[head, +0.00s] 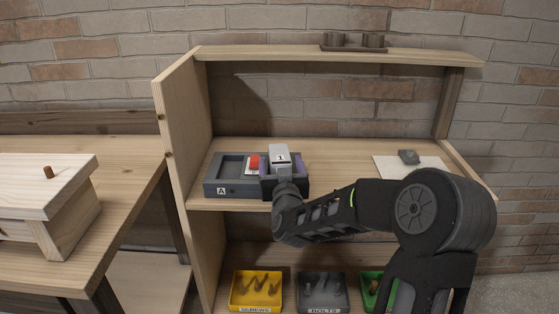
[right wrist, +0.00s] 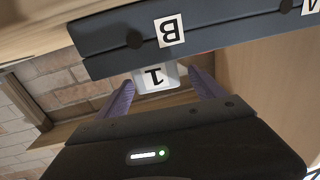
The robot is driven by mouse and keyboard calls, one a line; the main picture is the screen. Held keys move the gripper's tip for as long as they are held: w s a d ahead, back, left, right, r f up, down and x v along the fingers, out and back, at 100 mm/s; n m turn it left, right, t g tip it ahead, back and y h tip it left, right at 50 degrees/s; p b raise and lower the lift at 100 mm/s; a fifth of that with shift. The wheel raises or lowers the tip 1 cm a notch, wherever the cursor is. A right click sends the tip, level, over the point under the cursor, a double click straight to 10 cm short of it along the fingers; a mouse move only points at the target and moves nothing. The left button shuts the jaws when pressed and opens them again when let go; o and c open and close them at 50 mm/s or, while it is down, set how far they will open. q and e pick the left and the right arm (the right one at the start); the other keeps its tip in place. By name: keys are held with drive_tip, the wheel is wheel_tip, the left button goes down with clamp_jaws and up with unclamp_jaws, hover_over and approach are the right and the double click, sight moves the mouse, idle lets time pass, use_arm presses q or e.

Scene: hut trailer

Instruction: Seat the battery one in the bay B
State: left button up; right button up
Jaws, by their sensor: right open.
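Battery one (head: 280,156), a light grey block labelled 1, stands at the right bay of the dark dock (head: 222,190). It also shows in the right wrist view (right wrist: 156,78), behind the dock front with the B label (right wrist: 170,30). I cannot tell how deep it sits in bay B. My right gripper (head: 284,178) is at the battery; its purple fingers are open, one on each side of the block (right wrist: 162,90), with gaps visible. Bay A (head: 229,167), on the left, looks empty. My left gripper is not in view.
A red piece (head: 254,163) sits between the bays. A grey block (head: 408,157) lies on a white sheet (head: 385,166) to the right. Below are yellow (head: 240,303), grey (head: 305,303) and green (head: 368,303) bins. The shelf side wall (head: 180,140) stands left of the dock.

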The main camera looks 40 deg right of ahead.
sight(280, 154)
drive_tip(key=shift+p+x, duration=0.5)
drive_tip(key=shift+x, duration=2.15)
drive_tip(key=shift+s+d+r, duration=0.1)
clamp_jaws()
